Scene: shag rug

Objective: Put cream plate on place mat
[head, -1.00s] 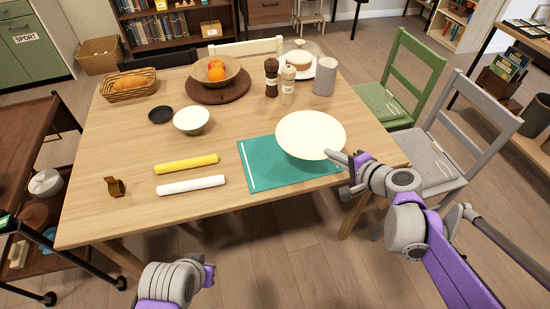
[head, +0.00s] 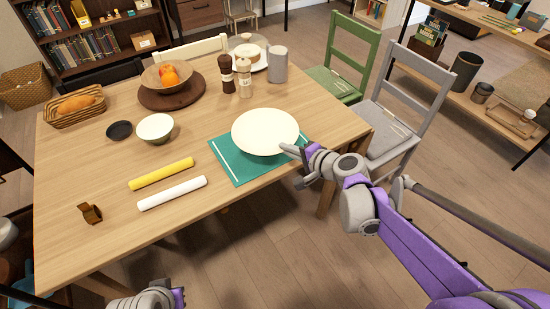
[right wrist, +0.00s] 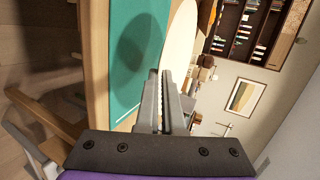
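The cream plate (head: 265,131) is a wide, shallow round dish over the back part of the green place mat (head: 229,167). My right gripper (head: 291,150) is at the plate's right front rim and appears shut on it. In the right wrist view, the plate (right wrist: 178,47) stands apart from the place mat (right wrist: 122,40), with a dark shadow on the mat, so it is held a little above it. The right fingers (right wrist: 163,93) look close together at the rim. My left gripper (head: 178,297) shows only partly at the bottom edge, away from the table; its fingers are unclear.
A yellow roll (head: 162,173) and a white roll (head: 172,193) lie left of the mat. A pale bowl (head: 155,128), pepper mill (head: 227,74), salt shaker (head: 245,79) and grey canister (head: 278,65) stand farther back. A grey chair (head: 391,115) is at the table's right.

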